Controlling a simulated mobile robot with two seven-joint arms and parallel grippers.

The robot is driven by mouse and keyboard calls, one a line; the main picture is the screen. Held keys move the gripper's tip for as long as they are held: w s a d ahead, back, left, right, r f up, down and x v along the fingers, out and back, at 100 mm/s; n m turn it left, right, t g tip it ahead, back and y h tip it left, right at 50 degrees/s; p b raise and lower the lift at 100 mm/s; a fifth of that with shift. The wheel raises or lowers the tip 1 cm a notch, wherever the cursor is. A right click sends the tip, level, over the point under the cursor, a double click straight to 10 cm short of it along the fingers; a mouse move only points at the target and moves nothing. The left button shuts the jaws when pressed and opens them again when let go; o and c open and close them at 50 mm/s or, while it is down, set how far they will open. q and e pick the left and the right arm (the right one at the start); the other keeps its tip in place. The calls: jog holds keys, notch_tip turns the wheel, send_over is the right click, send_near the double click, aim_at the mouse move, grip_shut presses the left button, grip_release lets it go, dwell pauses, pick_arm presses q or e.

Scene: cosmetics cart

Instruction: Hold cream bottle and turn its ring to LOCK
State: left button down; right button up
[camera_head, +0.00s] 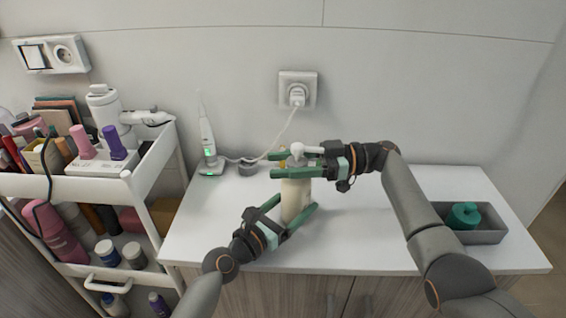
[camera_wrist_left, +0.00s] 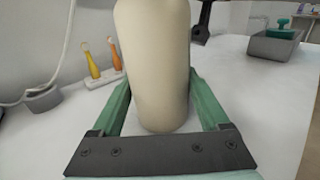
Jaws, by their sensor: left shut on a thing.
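The cream bottle (camera_head: 292,200) stands upright on the white counter, pale cream in colour with a white pump top (camera_head: 298,149). My left gripper (camera_head: 296,214) is shut on its lower body. In the left wrist view the bottle (camera_wrist_left: 156,65) fills the space between the green fingers. My right gripper (camera_head: 284,164) is at the bottle's top, its green fingers on either side of the neck. Its fingers hide the ring, so I cannot read the ring's setting or tell if the fingers touch it.
An electric toothbrush on its charger (camera_head: 210,150) stands at the back left, its cable running to a wall socket (camera_head: 297,90). A grey tray (camera_head: 470,235) with a green object (camera_head: 463,215) is at the right. A loaded white cart (camera_head: 130,190) stands left. The counter's right middle is clear.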

jog(key=o, duration=0.4)
jog(key=shift+w+d, duration=0.2)
jog(key=shift+d, duration=1.05)
jog(key=shift+w+d, duration=0.2)
jog(key=shift+d, duration=1)
jog(key=shift+w+d, duration=0.2)
jog(key=shift+d, duration=1.05)
